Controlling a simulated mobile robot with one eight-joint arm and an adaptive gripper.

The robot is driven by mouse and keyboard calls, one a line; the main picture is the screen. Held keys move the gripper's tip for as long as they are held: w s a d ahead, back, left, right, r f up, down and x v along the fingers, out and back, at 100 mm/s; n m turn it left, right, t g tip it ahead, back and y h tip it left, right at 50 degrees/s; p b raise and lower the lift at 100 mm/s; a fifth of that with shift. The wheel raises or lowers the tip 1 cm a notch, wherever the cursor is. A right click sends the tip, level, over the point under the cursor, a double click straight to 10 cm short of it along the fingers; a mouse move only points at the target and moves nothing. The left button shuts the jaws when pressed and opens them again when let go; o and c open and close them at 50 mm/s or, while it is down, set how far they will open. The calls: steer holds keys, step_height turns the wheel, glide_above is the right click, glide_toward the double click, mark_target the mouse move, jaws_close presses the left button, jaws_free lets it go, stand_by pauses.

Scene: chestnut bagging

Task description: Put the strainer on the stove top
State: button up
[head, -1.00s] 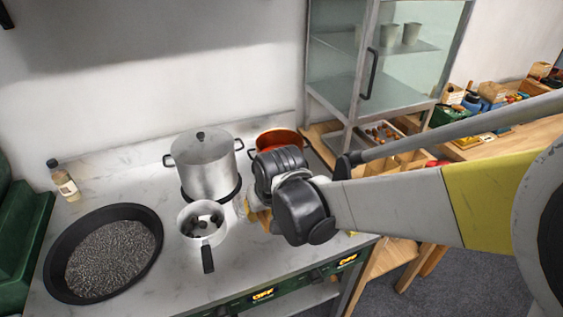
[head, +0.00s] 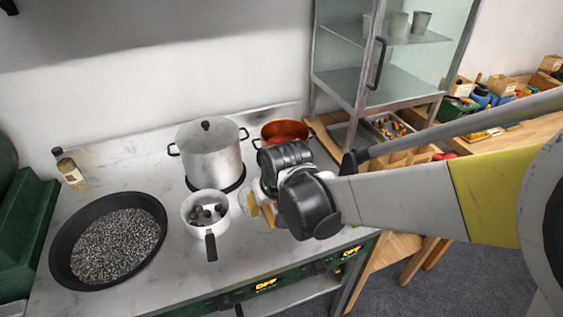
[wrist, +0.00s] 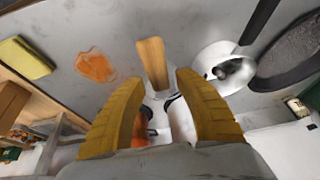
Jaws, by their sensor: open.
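My gripper (head: 258,205) is low over the grey stove counter (head: 150,170), right of a white saucepan with a black handle. In the wrist view, my gripper (wrist: 165,95) has its two yellow fingers apart. A wooden handle (wrist: 153,62) shows between and beyond the fingertips, with a pale metal part below it; this may be the strainer, but its bowl is mostly hidden. In the head view, a bit of wood (head: 269,216) shows beside the gripper. I cannot tell whether the fingers touch it.
The white saucepan (head: 193,206) holds dark chestnuts. A large lidded pot (head: 210,155) stands behind it. An orange pot (head: 284,130) is at the back right. A wide black pan (head: 62,235) sits at left, near a bottle (head: 70,172). A glass cabinet (head: 395,80) is beyond.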

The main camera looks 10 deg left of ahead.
steer(key=p+v, duration=0.4)
steer(key=v, duration=0.7)
steer(key=s+d+r+m+t+h, duration=0.1)
steer(key=s+d+r+m, duration=0.1)
steer(key=d, duration=1.2)
steer(key=s+d+r+m+t+h, duration=0.1)
steer(key=s+d+m, duration=0.3)
steer(key=d, duration=1.1)
steer(key=s+r+t, duration=0.1)
steer(key=s, duration=0.2)
steer(key=shift+d+r+h+b, duration=0.15)
steer(key=shift+d+h+b, duration=0.15)
steer(key=shift+h, duration=0.1)
